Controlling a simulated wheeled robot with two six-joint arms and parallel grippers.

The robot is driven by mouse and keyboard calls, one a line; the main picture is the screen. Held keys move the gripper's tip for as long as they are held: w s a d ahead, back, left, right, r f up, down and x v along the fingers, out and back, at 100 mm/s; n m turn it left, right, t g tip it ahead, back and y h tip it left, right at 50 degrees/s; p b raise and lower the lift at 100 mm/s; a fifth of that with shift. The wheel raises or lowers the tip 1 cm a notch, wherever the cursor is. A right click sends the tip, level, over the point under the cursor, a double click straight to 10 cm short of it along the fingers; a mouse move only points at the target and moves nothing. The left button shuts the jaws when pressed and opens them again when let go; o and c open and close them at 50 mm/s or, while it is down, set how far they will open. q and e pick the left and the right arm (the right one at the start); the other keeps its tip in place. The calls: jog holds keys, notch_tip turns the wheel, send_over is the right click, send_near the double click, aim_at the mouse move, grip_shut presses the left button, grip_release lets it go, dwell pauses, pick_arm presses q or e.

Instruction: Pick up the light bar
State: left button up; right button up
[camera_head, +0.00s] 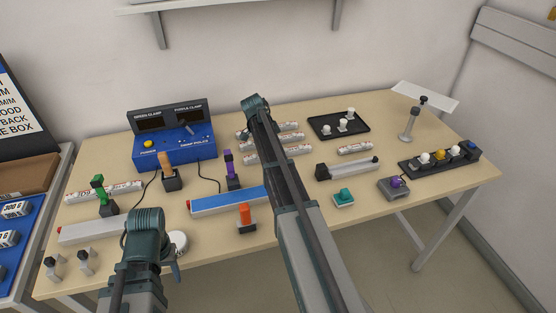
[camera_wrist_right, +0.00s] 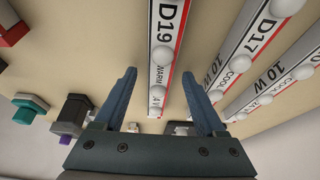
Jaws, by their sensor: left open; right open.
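Several white light bars with printed labels lie on the table, including a group (camera_head: 278,152) behind my right arm, one at the right (camera_head: 356,148) and one at the left (camera_head: 118,188). In the right wrist view a bar marked D19 (camera_wrist_right: 165,45) with round white bulbs runs between the fingers of my right gripper (camera_wrist_right: 158,76). The gripper is open, and the bar does not appear gripped. In the head view this gripper is hidden by its arm. My left gripper (camera_head: 173,264) is open and low over the table's front edge, partly hidden by its own wrist.
A blue control box (camera_head: 175,145) stands at the back left. A blue-topped bar fixture (camera_head: 226,200) and an orange-handled clamp (camera_head: 245,217) stand left of my right arm. A black tray (camera_head: 325,129) and a lamp strip (camera_head: 440,160) are at the right. More bars (camera_wrist_right: 240,45) lie close beside D19.

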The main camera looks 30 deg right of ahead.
jog(key=shift+f, duration=0.1)
grip_shut()
dwell(0.3)
notch_tip(320, 180, up, 10)
jog(key=p, duration=1)
